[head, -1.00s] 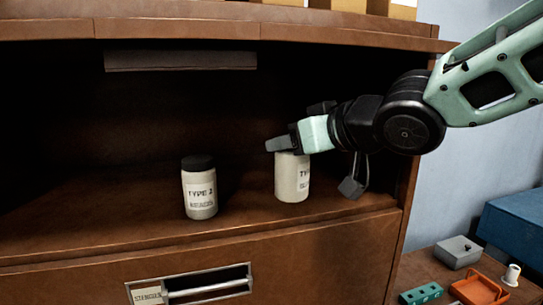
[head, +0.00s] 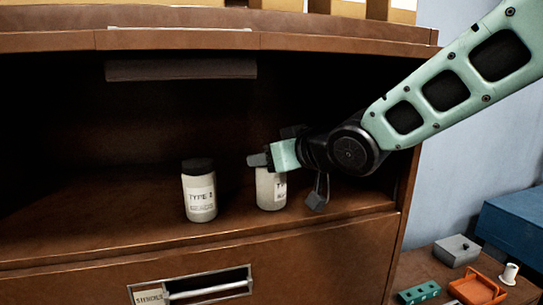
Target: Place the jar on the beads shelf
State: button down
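A pale jar (head: 270,190) with a white label is upright in the right part of the open shelf of the brown cabinet. My gripper (head: 272,160) comes in from the right and is closed around its top, hiding the lid. One grey fingertip shows at the jar's upper left; the far finger is mostly hidden. I cannot tell whether the jar's base touches the shelf board (head: 130,220).
The shelf is dark and clear at left. The cabinet's right side wall (head: 407,190) is near my wrist. Below is a drawer with a metal handle (head: 208,289). At lower right are an orange tray (head: 476,291), a grey box (head: 456,249) and a blue box (head: 512,232).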

jog(key=shift+f, duration=0.1)
jog(key=c, duration=0.6)
grip_release()
jog(key=shift+r, duration=0.25)
jog(key=v, duration=1.2)
jog(key=shift+f, duration=0.15)
